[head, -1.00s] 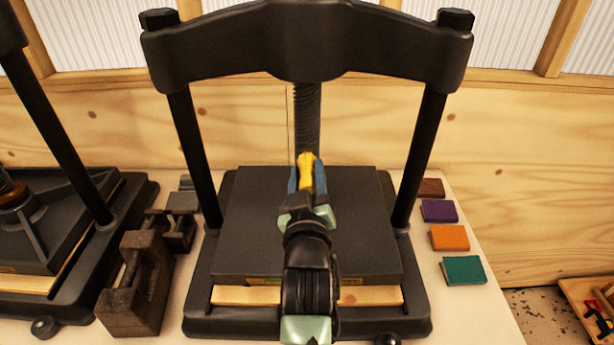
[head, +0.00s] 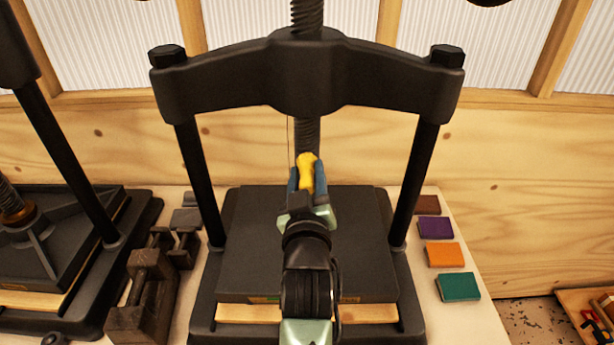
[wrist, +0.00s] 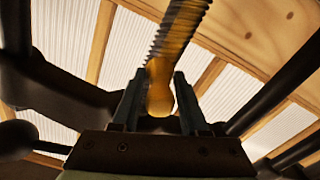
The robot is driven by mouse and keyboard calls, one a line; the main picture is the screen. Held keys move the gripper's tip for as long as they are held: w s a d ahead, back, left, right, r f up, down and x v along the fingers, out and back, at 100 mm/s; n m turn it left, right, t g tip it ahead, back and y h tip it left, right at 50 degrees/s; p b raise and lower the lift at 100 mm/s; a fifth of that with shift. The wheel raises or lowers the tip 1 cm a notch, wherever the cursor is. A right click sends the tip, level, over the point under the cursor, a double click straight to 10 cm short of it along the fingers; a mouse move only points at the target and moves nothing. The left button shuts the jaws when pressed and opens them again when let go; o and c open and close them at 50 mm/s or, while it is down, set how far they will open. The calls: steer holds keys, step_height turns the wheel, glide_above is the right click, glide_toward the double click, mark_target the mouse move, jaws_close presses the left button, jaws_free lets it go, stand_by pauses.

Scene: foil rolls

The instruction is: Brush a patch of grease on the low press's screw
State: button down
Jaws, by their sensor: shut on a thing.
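The low press (head: 310,75) stands in the middle of the head view, with a black crossbeam, two posts and a dark platen (head: 350,225). Its threaded screw (head: 308,135) runs down through the crossbeam. My gripper (head: 307,180) is in front of the screw, above the platen, shut on a yellow-handled brush (head: 306,165). In the wrist view the brush handle (wrist: 159,95) stands between the fingers, and the screw (wrist: 180,35) rises behind it with a yellowish look on its threads. The brush's bristle end and any contact with the screw cannot be made out.
Another press (head: 60,230) stands at the left. Dark metal clamps or weights (head: 150,290) sit between the two presses. Coloured blocks, including a green one (head: 459,287), lie right of the low press. A wooden tray (head: 590,315) is at the lower right.

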steer(key=shift+f+b, duration=5.25)
steer(key=shift+f, duration=1)
steer(key=shift+r+p, duration=4.95)
steer(key=shift+r, duration=1.45)
step_height(320, 180, down, 13)
steer(key=b, duration=1)
steer(key=shift+r, duration=0.15)
steer(key=s+p, duration=0.2)
steer(key=s, duration=0.4)
